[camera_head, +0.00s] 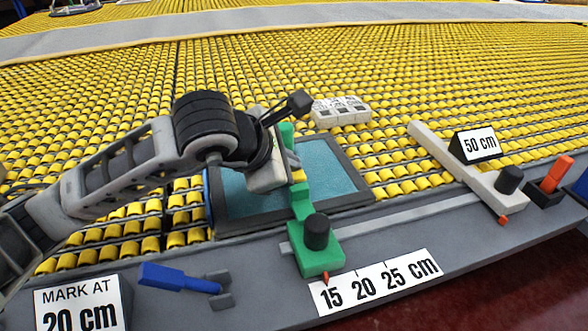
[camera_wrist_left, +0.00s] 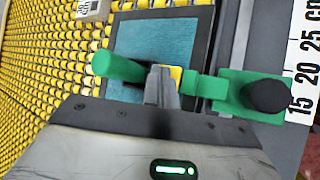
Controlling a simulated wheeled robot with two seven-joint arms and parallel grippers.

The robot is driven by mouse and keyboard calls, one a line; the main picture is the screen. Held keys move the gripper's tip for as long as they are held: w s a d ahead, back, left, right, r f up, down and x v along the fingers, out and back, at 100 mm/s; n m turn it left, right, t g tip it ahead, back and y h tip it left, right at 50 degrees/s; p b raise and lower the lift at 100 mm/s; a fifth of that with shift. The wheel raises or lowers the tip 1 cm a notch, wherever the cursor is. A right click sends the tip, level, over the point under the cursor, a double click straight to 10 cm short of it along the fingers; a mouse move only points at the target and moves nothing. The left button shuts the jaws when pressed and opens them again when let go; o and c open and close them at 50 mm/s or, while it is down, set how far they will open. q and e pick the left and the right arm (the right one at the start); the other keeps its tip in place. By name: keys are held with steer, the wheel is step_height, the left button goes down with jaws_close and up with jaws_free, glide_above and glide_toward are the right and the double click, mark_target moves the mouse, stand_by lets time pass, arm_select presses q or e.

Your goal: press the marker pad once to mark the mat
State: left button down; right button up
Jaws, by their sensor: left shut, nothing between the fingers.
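A green slide (camera_head: 318,250) with a black knob and a green arm reaches across the teal, dark-bordered mat (camera_head: 333,168). A yellow pad (camera_head: 299,176), probably the marker pad, sits on the green arm. My left gripper (camera_head: 291,161) is shut and empty over the arm beside the yellow pad. In the left wrist view, its fingertips (camera_wrist_left: 163,84) overlap the yellow pad (camera_wrist_left: 177,72); I cannot tell whether they touch it. The slide's red pointer is near the 15 on the scale (camera_head: 375,282). No mark shows on the visible mat. My right gripper is out of view.
A sign (camera_head: 80,305) reads "MARK AT 20 cm". A blue-handled tool (camera_head: 180,278) lies at the front rail. A white bar (camera_head: 465,170) with a black knob and a 50 cm sign (camera_head: 478,145) stand right. A white block (camera_head: 340,111) sits behind the mat on yellow rollers.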

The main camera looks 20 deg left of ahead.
arm_select(q)
steer(key=shift+f, duration=0.3)
stand_by(0.5)
steer(key=shift+r+p, duration=0.35)
steer(key=shift+r, duration=0.85)
steer(key=shift+r, duration=0.1)
steer(key=shift+r+p, duration=1.4)
steer(key=shift+r, duration=1.05)
